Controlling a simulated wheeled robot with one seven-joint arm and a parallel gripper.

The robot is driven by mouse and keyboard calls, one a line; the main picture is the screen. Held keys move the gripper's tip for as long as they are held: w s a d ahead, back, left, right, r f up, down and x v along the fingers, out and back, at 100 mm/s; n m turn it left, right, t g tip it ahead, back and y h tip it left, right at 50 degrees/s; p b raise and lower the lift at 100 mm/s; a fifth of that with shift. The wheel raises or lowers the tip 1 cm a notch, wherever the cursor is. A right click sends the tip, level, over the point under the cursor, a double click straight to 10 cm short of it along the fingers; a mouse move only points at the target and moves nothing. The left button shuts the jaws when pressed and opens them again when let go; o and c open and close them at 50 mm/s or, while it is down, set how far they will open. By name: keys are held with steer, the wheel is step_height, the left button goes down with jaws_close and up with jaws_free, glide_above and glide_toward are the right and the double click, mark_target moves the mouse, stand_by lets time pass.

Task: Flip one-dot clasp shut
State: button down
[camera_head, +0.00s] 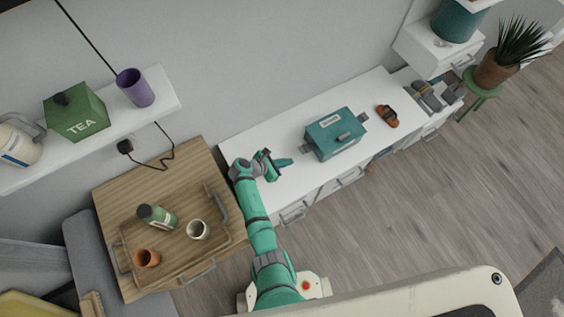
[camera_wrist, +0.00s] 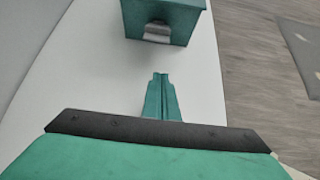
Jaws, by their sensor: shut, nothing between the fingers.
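A teal box (camera_head: 336,135) with a handle and a small label on its lid stands on the white desk. Grey clasps stick out at its left and right ends; the left clasp (camera_head: 307,148) faces my gripper. In the wrist view, the near end of the box (camera_wrist: 180,12) shows at the top with one grey clasp (camera_wrist: 158,31) on it. Dots on the clasps are too small to make out. My gripper (camera_head: 287,162) is shut and empty, a little left of the box and apart from it. In the wrist view, its fingers (camera_wrist: 160,80) point toward the clasp.
An orange-brown object (camera_head: 387,116) lies on the white desk (camera_head: 260,128) right of the box. A wooden table with a tray (camera_head: 190,265), bottle and cups is at the left. A shelf (camera_head: 150,108) with a green tea box hangs above it.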

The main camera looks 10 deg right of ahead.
mark_target(307, 148)
steer(key=x, duration=0.4)
steer(key=shift+w+d, duration=0.1)
steer(key=shift+d, duration=0.15)
steer(key=shift+w+d+r, duration=0.1)
steer(key=shift+d+r, duration=0.15)
steer(key=shift+r, duration=0.65)
steer(key=shift+w+d+r, duration=0.1)
steer(key=shift+d+r, duration=0.2)
steer(key=shift+r, duration=0.6)
steer(key=shift+w, duration=0.1)
